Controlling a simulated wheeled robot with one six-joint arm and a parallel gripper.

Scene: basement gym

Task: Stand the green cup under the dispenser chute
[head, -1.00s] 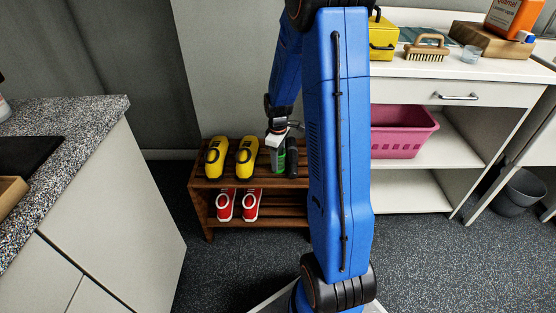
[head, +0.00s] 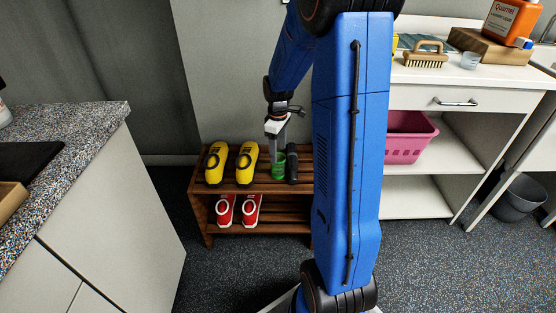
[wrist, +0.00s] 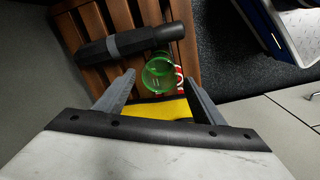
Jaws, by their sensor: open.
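The green cup (head: 279,164) stands on the top of the wooden shoe rack, between a yellow shoe and a dark bottle-like object. In the wrist view the green cup (wrist: 158,72) is see-through and lies just beyond the fingertips. My gripper (head: 273,152) is above and close to the cup in the head view. In the wrist view my gripper (wrist: 157,85) is open, with its fingers apart and nothing held between them. I cannot see the dispenser or its chute.
The shoe rack (head: 208,186) carries yellow shoes (head: 246,163) on top and red shoes (head: 251,210) below. The dark bottle-like object (wrist: 125,42) lies close beside the cup in the wrist view. A speckled counter (head: 90,135) is at left; a white counter (head: 425,77) is at right.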

